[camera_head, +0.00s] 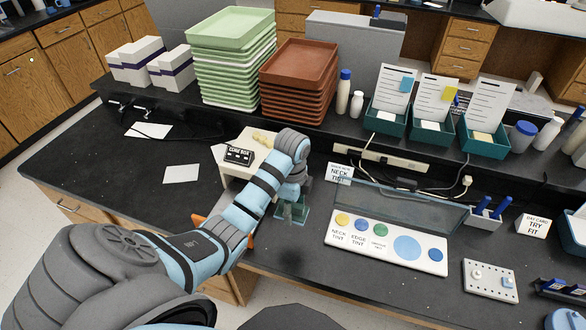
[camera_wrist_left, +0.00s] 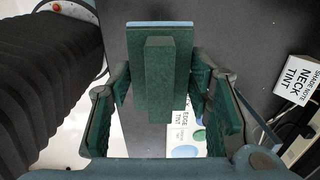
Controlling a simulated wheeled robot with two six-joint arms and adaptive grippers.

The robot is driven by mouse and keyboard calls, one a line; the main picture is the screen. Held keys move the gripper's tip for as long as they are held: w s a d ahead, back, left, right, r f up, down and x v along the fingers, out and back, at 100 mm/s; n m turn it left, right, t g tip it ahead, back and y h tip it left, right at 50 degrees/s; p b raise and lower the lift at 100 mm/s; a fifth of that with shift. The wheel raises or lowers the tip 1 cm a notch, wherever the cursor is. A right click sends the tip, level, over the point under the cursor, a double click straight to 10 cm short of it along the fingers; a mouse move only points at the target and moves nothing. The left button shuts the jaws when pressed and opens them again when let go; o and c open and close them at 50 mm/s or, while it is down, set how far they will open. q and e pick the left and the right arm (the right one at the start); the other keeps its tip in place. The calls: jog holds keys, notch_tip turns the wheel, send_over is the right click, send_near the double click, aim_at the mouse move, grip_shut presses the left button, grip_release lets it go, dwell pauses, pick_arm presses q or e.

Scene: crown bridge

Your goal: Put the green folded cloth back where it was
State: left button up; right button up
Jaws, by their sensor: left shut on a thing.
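My left gripper (camera_head: 291,203) is over the black bench, left of the tint palette, and is shut. In the left wrist view, its two fingers (camera_wrist_left: 164,92) close on the sides of a dark green block-like piece with a pale blue edge, which I take as the green folded cloth (camera_wrist_left: 160,75). In the head view the cloth (camera_head: 292,213) shows only as a small teal patch under the gripper. I cannot tell whether it touches the bench. My right gripper is not in view.
The white tint palette (camera_head: 388,248) with its clear lid (camera_head: 405,205) lies right of the gripper. A cream cure box (camera_head: 240,157) stands behind my arm. A neck tint card (camera_head: 340,174) stands behind the palette. Stacked trays (camera_head: 232,28) stand on the raised shelf.

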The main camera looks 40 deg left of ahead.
aim_at(293, 238)
pick_arm(q)
jog(key=f+b, duration=0.1)
jog(key=f, duration=0.8)
jog(key=f+b, duration=0.1)
jog(key=f, duration=0.3)
jog(key=shift+w+f+b, duration=0.3)
jog(key=shift+f, duration=0.15)
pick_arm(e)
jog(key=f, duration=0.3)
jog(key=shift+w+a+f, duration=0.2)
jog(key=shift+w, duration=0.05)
pick_arm(q)
jog(key=o, duration=1.3)
jog(key=shift+f, duration=0.1)
notch_tip(293, 238, up, 12)
jog(key=p, duration=0.3)
jog(key=shift+r, duration=0.25)
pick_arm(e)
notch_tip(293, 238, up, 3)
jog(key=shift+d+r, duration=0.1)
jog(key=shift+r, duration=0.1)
